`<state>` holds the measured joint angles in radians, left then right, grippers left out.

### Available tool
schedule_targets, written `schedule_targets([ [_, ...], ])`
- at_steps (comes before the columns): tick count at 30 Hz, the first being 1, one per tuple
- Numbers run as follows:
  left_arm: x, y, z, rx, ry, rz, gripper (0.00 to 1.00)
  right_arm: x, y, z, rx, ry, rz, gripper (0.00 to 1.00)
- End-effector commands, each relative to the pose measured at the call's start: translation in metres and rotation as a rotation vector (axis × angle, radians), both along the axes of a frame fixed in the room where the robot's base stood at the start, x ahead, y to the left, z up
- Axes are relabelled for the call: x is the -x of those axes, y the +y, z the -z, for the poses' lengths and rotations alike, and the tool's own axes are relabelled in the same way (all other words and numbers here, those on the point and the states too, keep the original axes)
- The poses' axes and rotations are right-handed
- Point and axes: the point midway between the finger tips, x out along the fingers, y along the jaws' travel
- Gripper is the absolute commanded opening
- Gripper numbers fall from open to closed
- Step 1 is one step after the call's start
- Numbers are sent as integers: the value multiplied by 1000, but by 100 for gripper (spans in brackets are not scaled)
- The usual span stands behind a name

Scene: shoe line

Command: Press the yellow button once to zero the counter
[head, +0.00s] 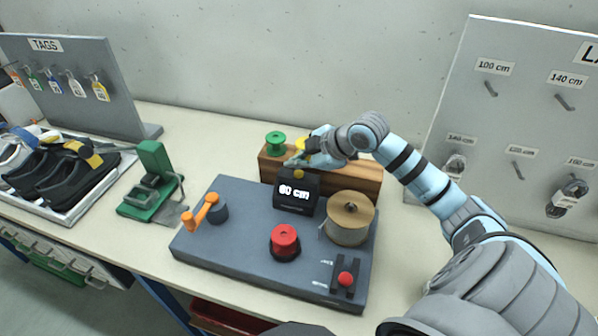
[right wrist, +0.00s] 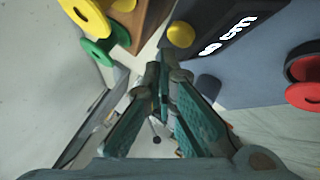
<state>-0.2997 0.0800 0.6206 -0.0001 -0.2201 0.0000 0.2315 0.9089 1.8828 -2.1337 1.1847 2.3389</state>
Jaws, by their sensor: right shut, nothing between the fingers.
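The black counter (head: 296,196) stands at the back of the grey board and its display reads what looks like 60 cm. The yellow button (head: 299,174) is on its top; in the right wrist view the button (right wrist: 180,34) sits beside the lit display (right wrist: 228,36). My right gripper (head: 291,162) is shut and empty, just above and behind the button in the head view. In the right wrist view its fingertips (right wrist: 162,72) appear apart from the button, though the exact gap is hard to judge. My left gripper is not in view.
A wooden block (head: 368,178) with green (head: 276,142) and yellow spools stands behind the counter. A green press (head: 152,182) stands left.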

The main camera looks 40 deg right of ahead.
Motion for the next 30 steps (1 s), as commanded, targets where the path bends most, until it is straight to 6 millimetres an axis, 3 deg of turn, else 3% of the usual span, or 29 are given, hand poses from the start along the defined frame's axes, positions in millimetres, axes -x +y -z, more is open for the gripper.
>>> schedule_targets([
  [30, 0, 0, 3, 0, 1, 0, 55, 0, 1, 12, -1, 0, -1, 0],
])
